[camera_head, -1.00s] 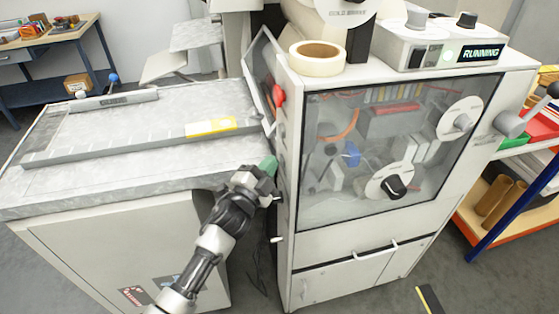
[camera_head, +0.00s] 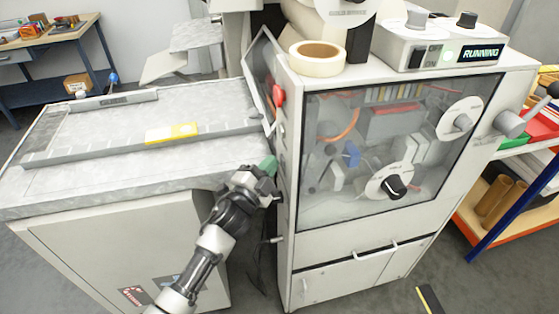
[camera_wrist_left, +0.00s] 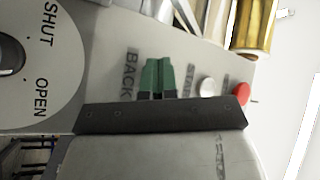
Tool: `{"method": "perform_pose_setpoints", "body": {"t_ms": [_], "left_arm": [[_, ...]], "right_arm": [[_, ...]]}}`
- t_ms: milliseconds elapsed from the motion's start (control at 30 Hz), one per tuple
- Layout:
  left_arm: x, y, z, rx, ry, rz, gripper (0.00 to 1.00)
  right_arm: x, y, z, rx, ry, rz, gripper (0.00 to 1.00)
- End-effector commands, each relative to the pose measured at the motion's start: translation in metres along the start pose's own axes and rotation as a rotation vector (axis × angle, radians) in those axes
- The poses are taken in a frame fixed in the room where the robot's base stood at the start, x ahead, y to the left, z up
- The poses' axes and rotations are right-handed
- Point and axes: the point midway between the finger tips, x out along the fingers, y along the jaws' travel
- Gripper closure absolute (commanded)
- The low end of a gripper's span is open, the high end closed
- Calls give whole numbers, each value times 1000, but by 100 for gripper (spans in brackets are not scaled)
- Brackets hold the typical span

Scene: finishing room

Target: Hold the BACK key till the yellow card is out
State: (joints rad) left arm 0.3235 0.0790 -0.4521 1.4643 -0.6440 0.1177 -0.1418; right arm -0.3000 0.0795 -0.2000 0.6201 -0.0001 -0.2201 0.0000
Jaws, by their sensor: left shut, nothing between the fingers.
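The yellow card (camera_head: 172,132), with a white patch, lies on the grey feed table (camera_head: 110,185) against the long rail, clear of the machine's entry and left of it. My left gripper (camera_head: 268,165) is shut and empty, its green tips at the machine's left side. In the left wrist view the closed tips (camera_wrist_left: 157,76) are beside the BACK label (camera_wrist_left: 130,74). The key itself is hidden behind them, so contact cannot be made out. My right gripper is not in view.
Beside the tips in the left wrist view are a white button (camera_wrist_left: 207,87) and a red button (camera_wrist_left: 243,94). A SHUT/OPEN dial (camera_wrist_left: 25,65) is at the left. A tape roll (camera_head: 316,58) sits on the machine. A clear guard (camera_head: 262,80) stands at the entry.

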Motion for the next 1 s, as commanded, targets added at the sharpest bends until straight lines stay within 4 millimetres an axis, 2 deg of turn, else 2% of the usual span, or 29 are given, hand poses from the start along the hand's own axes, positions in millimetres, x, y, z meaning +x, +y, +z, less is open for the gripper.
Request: {"method": "perform_pose_setpoints", "body": {"t_ms": [767,1000], "left_arm": [[0,0,0,0,1,0,100],[-7,-5,5,1,-1,1,100]], "right_arm": [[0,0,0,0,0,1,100],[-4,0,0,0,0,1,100]]}}
